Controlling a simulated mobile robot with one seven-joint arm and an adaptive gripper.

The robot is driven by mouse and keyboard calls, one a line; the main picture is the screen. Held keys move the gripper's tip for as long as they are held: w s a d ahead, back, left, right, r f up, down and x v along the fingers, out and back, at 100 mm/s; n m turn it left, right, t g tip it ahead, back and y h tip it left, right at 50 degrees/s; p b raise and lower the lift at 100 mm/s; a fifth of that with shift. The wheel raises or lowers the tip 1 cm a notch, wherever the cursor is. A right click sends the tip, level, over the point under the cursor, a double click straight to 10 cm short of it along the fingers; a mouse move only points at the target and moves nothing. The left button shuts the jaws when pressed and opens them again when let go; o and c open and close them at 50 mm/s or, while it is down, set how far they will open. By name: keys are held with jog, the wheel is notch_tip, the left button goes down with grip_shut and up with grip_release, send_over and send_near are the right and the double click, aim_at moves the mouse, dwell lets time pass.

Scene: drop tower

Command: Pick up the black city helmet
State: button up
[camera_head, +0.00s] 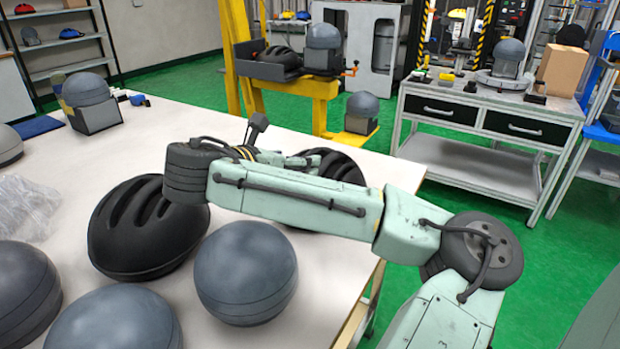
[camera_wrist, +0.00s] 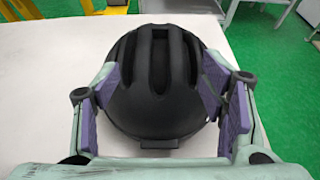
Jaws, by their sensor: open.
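The black vented helmet (camera_head: 340,165) sits near the far right edge of the white table, partly hidden behind my arm in the head view. In the wrist view the black helmet (camera_wrist: 155,85) fills the middle, its ribbed top facing me. My gripper (camera_wrist: 162,88) is open, with one purple-padded finger on each side of the helmet. Whether the pads touch the shell cannot be told. In the head view my gripper (camera_head: 312,160) is mostly hidden by the arm. A second black vented helmet (camera_head: 135,232) lies on the table at the left.
The white table (camera_head: 165,130) also bears several grey round helmets, one (camera_head: 245,272) nearest the arm, and a clear plastic bag (camera_head: 30,205). A yellow stand (camera_head: 322,95) and a grey workbench (camera_head: 470,115) stand beyond the table. The table's middle is clear.

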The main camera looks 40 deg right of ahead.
jog(key=p+x, duration=0.1)
jog(key=x, duration=0.8)
jog(key=shift+w+d, duration=0.15)
jog(key=shift+d, duration=0.2)
jog(key=shift+f, duration=0.1)
jog(key=shift+c, duration=0.6)
jog(key=c, duration=1.4)
